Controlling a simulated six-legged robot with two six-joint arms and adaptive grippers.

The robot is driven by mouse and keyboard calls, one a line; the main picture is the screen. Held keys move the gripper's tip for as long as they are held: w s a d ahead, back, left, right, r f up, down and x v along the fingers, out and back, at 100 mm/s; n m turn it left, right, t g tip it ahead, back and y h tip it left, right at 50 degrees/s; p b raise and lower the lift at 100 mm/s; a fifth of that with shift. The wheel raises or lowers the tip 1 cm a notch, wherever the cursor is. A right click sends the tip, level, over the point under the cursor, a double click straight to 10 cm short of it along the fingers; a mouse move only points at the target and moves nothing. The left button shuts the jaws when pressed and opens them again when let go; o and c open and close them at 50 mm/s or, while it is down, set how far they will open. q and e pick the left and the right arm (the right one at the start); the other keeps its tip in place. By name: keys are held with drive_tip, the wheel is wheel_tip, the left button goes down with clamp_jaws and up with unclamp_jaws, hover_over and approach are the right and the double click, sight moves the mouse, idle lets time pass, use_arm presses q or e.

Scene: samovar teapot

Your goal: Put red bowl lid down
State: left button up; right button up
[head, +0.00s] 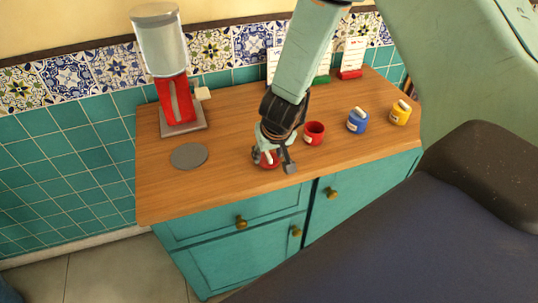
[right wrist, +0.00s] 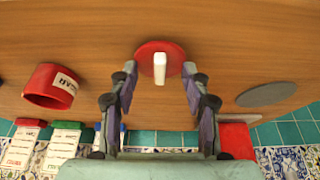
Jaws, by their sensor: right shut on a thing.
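The red bowl lid (right wrist: 150,76) is a flat red disc with a white handle (right wrist: 189,66) upright on it. In the head view my right gripper (head: 273,163) points down over the front of the counter and partly hides the lid (head: 269,160). I cannot tell whether the lid touches the wood. The open red bowl (head: 314,133) with a white label stands just right of the gripper; it also shows in the right wrist view (right wrist: 45,88). My left gripper is not in view.
A grey round disc (head: 188,156) lies on the wooden counter (head: 230,190) to the left. A red dispenser (head: 178,100) with a glass top stands behind it. Lidded blue (head: 357,121) and yellow (head: 400,113) bowls stand to the right. Cards in coloured stands are at the back.

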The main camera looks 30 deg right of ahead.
drive_tip(key=shift+s, duration=0.1)
drive_tip(key=o, duration=0.7)
drive_tip(key=shift+d+f, duration=0.1)
drive_tip(key=shift+d, duration=0.05)
drive_tip(key=shift+c, duration=0.2)
drive_tip(key=o, duration=0.3)
drive_tip(key=shift+o, duration=0.2)
